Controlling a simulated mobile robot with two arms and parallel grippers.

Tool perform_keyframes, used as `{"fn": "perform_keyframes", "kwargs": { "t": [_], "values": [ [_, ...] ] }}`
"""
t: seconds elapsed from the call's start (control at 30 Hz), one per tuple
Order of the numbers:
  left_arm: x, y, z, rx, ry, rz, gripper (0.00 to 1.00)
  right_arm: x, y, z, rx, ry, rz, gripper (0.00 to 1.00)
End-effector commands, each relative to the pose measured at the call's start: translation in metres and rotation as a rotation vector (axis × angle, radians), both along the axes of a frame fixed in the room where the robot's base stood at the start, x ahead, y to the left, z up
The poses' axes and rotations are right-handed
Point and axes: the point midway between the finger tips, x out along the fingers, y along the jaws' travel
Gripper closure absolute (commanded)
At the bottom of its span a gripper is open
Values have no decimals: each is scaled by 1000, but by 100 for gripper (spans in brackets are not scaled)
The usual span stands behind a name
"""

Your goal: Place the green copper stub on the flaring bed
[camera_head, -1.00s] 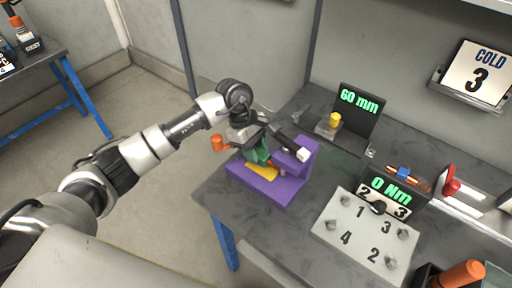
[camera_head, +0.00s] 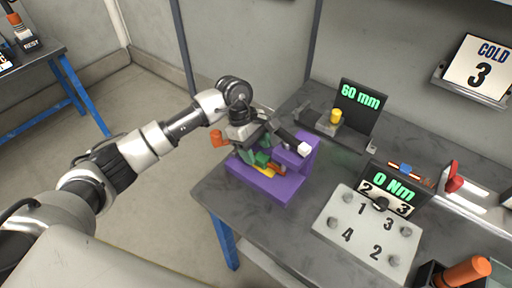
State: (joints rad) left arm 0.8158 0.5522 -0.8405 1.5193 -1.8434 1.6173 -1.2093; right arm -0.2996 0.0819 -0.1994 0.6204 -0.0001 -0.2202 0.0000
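A purple fixture (camera_head: 285,190), which looks like the flaring bed, sits at the near left part of the grey table. It has a raised block at its right rear and a yellow piece (camera_head: 267,171) on its top. My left gripper (camera_head: 263,160) is low over the fixture, pointing down at it. Green material (camera_head: 262,157) shows among its fingers, close above the fixture; it may be the green copper stub, but the fingers partly hide it. I cannot tell whether the fingers grip it or whether it touches the bed. My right gripper is out of view.
An orange knob (camera_head: 217,139) shows left of the gripper. Behind stands a gauge reading 60 mm (camera_head: 360,98) with a yellow knob (camera_head: 335,116). To the right are a 0 Nm display (camera_head: 398,188) and a numbered plate (camera_head: 345,224) with several grey pegs. Bare table lies between.

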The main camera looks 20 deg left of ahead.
Motion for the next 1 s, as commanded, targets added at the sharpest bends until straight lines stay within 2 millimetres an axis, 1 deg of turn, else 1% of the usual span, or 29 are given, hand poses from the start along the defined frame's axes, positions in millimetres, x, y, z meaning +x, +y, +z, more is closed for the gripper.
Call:
{"fn": "perform_keyframes", "kwargs": {
  "t": [0.03,0.17,0.27,0.37,0.47,0.5,0.53,0.7,0.8,0.9,1.0],
  "values": [
    [-3,1,-7,11,10,-4,41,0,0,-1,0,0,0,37],
    [-3,1,-8,13,11,-5,41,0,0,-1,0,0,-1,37],
    [-4,1,-7,13,13,-5,41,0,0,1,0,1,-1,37],
    [-4,1,-1,13,14,-5,41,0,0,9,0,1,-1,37],
    [-4,1,11,11,13,-5,41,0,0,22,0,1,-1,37],
    [-1,5,14,12,6,-3,41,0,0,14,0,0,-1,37],
    [1,8,20,12,5,-2,41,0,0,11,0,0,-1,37],
    [7,23,60,9,2,-1,41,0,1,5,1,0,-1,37],
    [10,30,81,8,2,-1,41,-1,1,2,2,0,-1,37],
    [12,37,98,7,3,-1,41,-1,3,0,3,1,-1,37],
    [13,41,110,5,3,-1,41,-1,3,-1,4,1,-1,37]
  ]
}}
